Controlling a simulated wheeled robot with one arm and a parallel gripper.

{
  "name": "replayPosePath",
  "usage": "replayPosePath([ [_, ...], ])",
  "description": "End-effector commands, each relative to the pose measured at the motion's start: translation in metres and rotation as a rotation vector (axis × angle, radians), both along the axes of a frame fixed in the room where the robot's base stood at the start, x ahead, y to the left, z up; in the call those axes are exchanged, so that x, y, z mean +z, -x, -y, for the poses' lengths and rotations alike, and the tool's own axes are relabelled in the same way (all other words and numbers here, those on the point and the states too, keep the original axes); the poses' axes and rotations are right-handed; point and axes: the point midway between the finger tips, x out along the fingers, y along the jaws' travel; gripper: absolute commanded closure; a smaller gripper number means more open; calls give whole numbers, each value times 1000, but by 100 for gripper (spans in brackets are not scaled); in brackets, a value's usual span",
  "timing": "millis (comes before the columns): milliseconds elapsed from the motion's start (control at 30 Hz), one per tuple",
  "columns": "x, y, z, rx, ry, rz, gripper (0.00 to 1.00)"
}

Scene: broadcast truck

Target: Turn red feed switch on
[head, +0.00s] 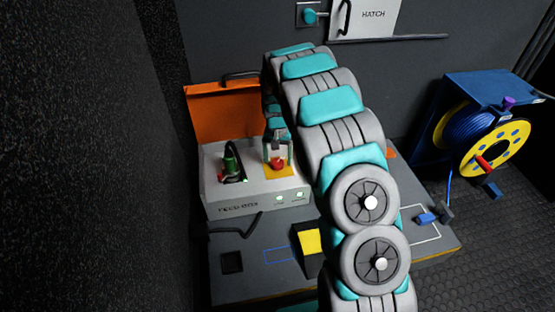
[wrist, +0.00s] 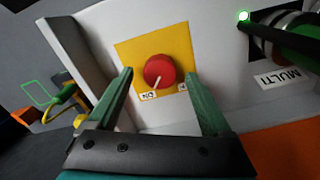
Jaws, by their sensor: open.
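The red feed switch (wrist: 159,71) is a round red knob on a yellow plate (wrist: 126,53) on the pale feed box. A small white mark shows on the knob's lower edge, by a label that seems to read ON; a second label at its lower right is unclear. In the head view, the red knob (head: 277,163) sits on the box (head: 254,200). My gripper (wrist: 159,76) is open, with one green finger on each side of the knob in the wrist view. I cannot tell whether the fingers touch it. My gripper (head: 277,149) is partly hidden in the head view.
A green-and-red connector (head: 231,165) with a black cable stands left on the box. An orange panel (head: 225,112) rises behind. A yellow-and-black block (head: 310,242) lies in front. A blue cable reel (head: 485,135) stands right. A dark wall closes off the left.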

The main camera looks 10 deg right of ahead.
Motion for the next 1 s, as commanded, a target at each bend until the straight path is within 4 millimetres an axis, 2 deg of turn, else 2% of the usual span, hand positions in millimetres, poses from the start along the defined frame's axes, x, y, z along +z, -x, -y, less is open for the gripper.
replayPosePath([
  [300,51,-2,0,0,0,6,16],
  [400,63,-1,0,0,0,3,16],
  [1000,71,2,0,1,1,0,16],
])
